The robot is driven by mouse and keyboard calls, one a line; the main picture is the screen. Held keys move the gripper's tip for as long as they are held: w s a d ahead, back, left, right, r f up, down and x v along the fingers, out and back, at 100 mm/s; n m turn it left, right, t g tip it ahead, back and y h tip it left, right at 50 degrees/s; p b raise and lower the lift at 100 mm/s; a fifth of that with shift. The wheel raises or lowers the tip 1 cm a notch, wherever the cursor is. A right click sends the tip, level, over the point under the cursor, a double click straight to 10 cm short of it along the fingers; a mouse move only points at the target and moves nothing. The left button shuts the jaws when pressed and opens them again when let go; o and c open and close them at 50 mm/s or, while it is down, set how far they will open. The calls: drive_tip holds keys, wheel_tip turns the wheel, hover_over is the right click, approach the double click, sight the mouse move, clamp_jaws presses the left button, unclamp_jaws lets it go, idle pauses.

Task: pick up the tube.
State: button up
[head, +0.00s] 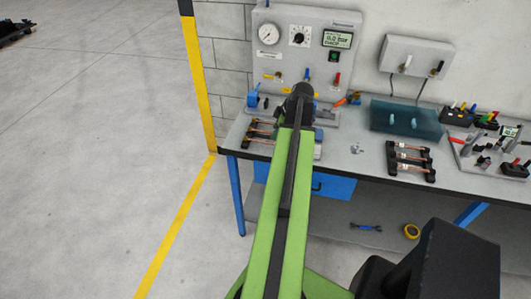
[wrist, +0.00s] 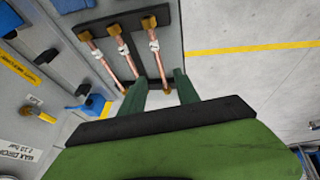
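Copper tubes with white tags lie side by side in a black rack (wrist: 107,22) in the wrist view. The rightmost copper tube (wrist: 157,62) runs down toward the gap between my fingers in the picture. Two more lie to its left, a middle tube (wrist: 126,54) and a left tube (wrist: 98,55). My gripper (wrist: 163,88) is open, its two green fingers apart with nothing held. I cannot tell how far the fingers are from the tubes. In the head view, my arm partly hides the left rack (head: 262,128) on the bench, and my fingertips are hidden.
A second rack of copper tubes (head: 409,158) lies right on the bench (head: 350,172). A gauge panel (head: 306,50) stands behind my arm. Open floor (head: 100,130) lies left.

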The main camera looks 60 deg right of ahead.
sight(268, 142)
drive_tip(key=b+x, duration=0.1)
drive_tip(key=x, duration=0.2)
drive_tip(key=shift+f+b, duration=0.4)
drive_tip(key=shift+w, duration=0.1)
drive_tip(key=b+x, duration=0.4)
drive_tip(key=x, duration=0.1)
drive_tip(key=shift+s+d+f+b, duration=0.1)
drive_tip(key=shift+s+b, duration=0.15)
drive_tip(key=shift+b, duration=0.1)
drive_tip(key=shift+w+f, duration=0.1)
drive_tip(key=shift+r, duration=0.2)
clamp_jaws()
